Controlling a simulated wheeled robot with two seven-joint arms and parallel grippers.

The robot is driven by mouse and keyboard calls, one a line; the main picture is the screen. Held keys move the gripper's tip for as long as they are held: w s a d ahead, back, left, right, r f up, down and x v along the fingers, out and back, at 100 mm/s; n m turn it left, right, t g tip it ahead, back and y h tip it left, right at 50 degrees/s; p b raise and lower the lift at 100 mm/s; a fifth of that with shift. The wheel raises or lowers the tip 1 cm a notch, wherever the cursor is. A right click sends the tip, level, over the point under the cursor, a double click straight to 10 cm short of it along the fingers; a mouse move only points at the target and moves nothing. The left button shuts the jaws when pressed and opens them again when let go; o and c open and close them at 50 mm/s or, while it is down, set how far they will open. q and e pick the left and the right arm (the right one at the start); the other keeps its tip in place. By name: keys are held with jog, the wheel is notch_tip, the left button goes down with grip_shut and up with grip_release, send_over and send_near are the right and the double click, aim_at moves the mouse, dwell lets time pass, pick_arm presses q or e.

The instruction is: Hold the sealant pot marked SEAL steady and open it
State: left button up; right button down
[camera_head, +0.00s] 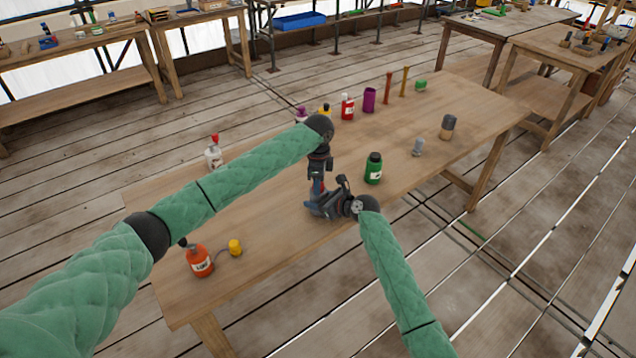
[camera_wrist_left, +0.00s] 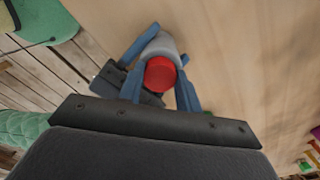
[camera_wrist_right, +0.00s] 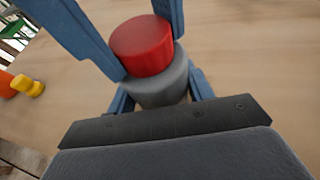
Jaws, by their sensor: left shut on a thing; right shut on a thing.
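The pot has a grey body (camera_wrist_right: 162,85) and a red lid (camera_wrist_right: 141,46). It stands on the table, and no marking shows on its visible sides. In the head view my grippers mostly hide it. My left gripper (camera_head: 318,184) comes down from above, its blue fingers shut on the red lid, which also shows in the left wrist view (camera_wrist_left: 160,74). My right gripper (camera_head: 322,206) reaches in low from the side and is shut around the grey body. In the right wrist view the left fingers flank the lid above the right fingers.
A green bottle (camera_head: 373,168) stands close to the right of my grippers. A white bottle with a red top (camera_head: 214,152) is behind my left arm. Several items line the far side.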

pick_arm(q)
jog(key=n, duration=0.6)
pick_arm(e)
jog(key=shift+a, duration=0.1)
pick_arm(q)
jog(key=n, duration=0.6)
jog(key=shift+n, duration=0.4)
jog(key=n, duration=0.6)
jog(key=shift+n, duration=0.4)
jog(key=n, duration=0.5)
jog(key=shift+r+n, duration=0.1)
jog(key=shift+n, duration=0.3)
pick_arm(e)
jog(key=shift+s, duration=0.1)
pick_arm(q)
jog(key=shift+r, duration=0.45)
pick_arm(e)
jog(key=shift+f, duration=0.1)
pick_arm(q)
jog(key=shift+r, duration=0.65)
